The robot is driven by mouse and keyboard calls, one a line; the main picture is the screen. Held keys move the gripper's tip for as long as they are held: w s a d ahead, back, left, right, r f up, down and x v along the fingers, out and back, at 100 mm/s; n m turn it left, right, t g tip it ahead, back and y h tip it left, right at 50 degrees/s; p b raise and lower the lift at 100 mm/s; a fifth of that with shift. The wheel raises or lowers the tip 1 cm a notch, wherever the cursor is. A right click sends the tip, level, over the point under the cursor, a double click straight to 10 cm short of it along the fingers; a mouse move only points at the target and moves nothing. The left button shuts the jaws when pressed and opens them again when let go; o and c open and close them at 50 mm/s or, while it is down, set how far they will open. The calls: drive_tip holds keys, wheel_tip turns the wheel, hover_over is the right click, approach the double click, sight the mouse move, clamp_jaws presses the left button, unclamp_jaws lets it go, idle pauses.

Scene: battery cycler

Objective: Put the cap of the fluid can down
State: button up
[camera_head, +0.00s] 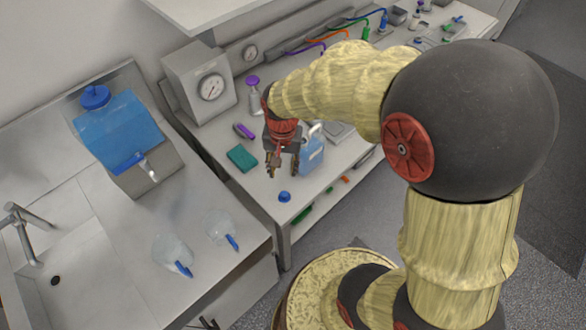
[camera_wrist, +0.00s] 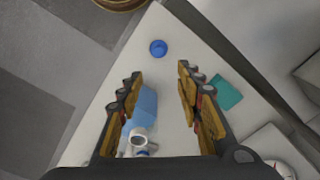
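The blue cap (camera_head: 284,197) lies on the white bench near its front corner. It also shows in the wrist view (camera_wrist: 158,47), ahead of the fingertips and apart from them. The fluid can (camera_head: 312,154), translucent blue with a white handle, stands on the bench just right of my gripper. In the wrist view the can (camera_wrist: 147,103) is partly hidden by the left finger, and its white neck shows near the palm. My gripper (camera_head: 282,166) is above the bench. Its fingers (camera_wrist: 158,80) are spread apart with nothing held between them.
A teal block (camera_head: 242,158), a purple-capped bottle (camera_head: 254,96) and a gauge box (camera_head: 205,85) are left of and behind my gripper. A sink counter with a blue tank (camera_head: 118,130) is at left. Bare bench surrounds the cap.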

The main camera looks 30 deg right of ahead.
drive_tip(key=s+r+n+t, duration=0.2)
drive_tip(key=s+r+n, duration=0.1)
drive_tip(key=s+r, duration=0.4)
drive_tip(key=s+r+n+t, duration=0.3)
drive_tip(key=s+r, duration=0.3)
drive_tip(key=r, duration=0.7)
drive_tip(key=shift+s+r+n, duration=0.3)
drive_tip(key=shift+s, duration=0.1)
drive_tip(key=shift+f, duration=0.1)
